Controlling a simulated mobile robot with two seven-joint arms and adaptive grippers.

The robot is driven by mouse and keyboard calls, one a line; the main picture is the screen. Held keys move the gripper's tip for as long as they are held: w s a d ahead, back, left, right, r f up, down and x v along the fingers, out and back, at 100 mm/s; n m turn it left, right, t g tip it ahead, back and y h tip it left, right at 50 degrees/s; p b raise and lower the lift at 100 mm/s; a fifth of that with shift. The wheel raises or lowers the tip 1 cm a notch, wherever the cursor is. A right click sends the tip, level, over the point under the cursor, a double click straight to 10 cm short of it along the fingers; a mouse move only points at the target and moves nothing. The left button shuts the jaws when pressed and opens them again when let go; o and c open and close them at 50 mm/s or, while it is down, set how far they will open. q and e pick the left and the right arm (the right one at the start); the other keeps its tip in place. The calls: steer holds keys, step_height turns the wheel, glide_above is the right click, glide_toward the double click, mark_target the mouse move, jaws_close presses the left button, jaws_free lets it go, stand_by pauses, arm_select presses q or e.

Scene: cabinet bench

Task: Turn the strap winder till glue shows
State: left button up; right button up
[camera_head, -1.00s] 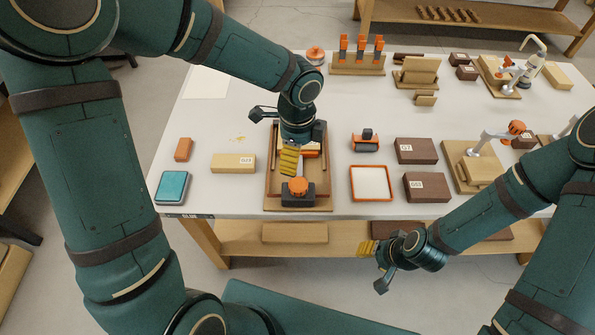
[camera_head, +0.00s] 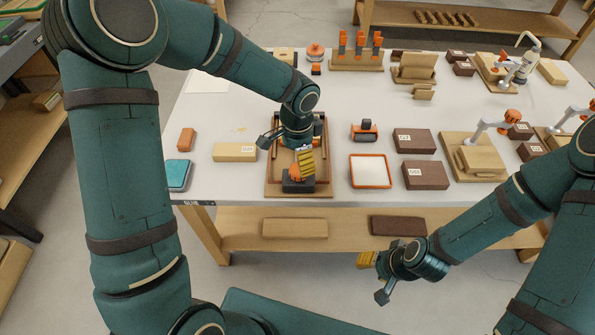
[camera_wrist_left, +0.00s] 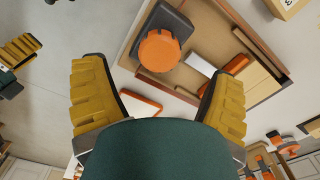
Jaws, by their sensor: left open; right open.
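The strap winder, a dark block with an orange knob (camera_head: 293,175), stands at the front of a brown wooden tray (camera_head: 313,193) on the table. In the left wrist view the knob (camera_wrist_left: 160,50) lies ahead of and between the spread fingers, touching neither. My left gripper (camera_head: 305,163) is open, its yellow fingers pointing down by the knob and partly covering it in the head view. The fingers also show in the left wrist view (camera_wrist_left: 160,95). My right gripper (camera_head: 366,259) is open and empty, low in front of the table. I cannot make out any glue.
An orange-rimmed white pad (camera_head: 370,171) and brown boxes (camera_head: 415,141) stand right of the tray. A tan box (camera_head: 234,152), an orange block (camera_head: 187,138) and a teal pad (camera_head: 178,174) are left of it. A lower shelf (camera_head: 345,228) runs beneath the table.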

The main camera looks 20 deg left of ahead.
mark_target(297, 169)
arm_select(q)
steer(key=shift+f+b, duration=0.5)
steer(key=shift+f, duration=2.25)
steer(key=shift+c, duration=0.4)
